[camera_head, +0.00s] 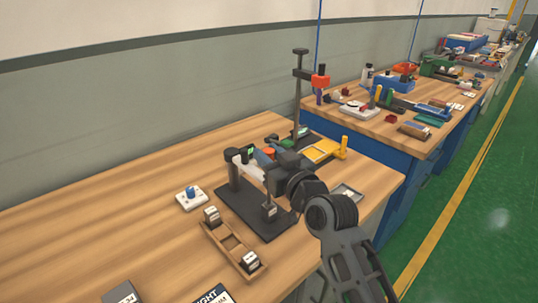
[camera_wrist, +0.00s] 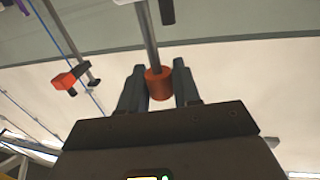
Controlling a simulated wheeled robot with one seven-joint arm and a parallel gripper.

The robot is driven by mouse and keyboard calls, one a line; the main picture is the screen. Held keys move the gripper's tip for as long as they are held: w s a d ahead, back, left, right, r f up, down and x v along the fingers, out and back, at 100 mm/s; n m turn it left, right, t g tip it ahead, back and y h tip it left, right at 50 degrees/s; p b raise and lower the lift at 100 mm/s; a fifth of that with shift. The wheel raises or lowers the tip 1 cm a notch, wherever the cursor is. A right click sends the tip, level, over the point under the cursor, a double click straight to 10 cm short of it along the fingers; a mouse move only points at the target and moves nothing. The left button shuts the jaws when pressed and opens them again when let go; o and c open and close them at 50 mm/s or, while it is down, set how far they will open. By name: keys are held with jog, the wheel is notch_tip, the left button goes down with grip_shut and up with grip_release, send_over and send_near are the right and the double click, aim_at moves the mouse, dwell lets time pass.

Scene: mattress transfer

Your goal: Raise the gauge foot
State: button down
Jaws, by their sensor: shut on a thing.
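The gauge stands on a black base plate (camera_head: 246,222) on the near wooden table, with an upright post and a pale arm (camera_head: 247,170). My gripper (camera_head: 264,157) is at the top of the gauge. In the wrist view my gripper (camera_wrist: 160,84) has its two fingers on either side of an orange knob (camera_wrist: 158,82), shut on it. A grey rod (camera_wrist: 150,35) runs through the knob. The orange knob shows in the head view (camera_head: 269,153). A small dark block with a pale label (camera_head: 269,210) is on the base plate. I cannot make out the gauge foot.
A wooden tray (camera_head: 229,242) with labelled blocks (camera_head: 212,215) stands in front of the gauge. A white pad with a blue knob (camera_head: 191,197) lies to the left. A tall stand with an orange head (camera_head: 319,80) rises behind. The table's left part is clear.

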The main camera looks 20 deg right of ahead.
jog(key=shift+r, duration=0.1)
jog(key=shift+r+p, duration=0.85)
jog(key=shift+r, duration=0.75)
jog(key=c, duration=0.9)
grip_release()
jog(key=shift+c, duration=0.2)
jog(key=shift+f, duration=0.1)
jog(key=shift+s+f, duration=0.1)
jog(key=shift+s, duration=0.25)
jog(key=s+b, duration=0.1)
jog(key=s, duration=0.6)
jog(key=shift+d, duration=0.45)
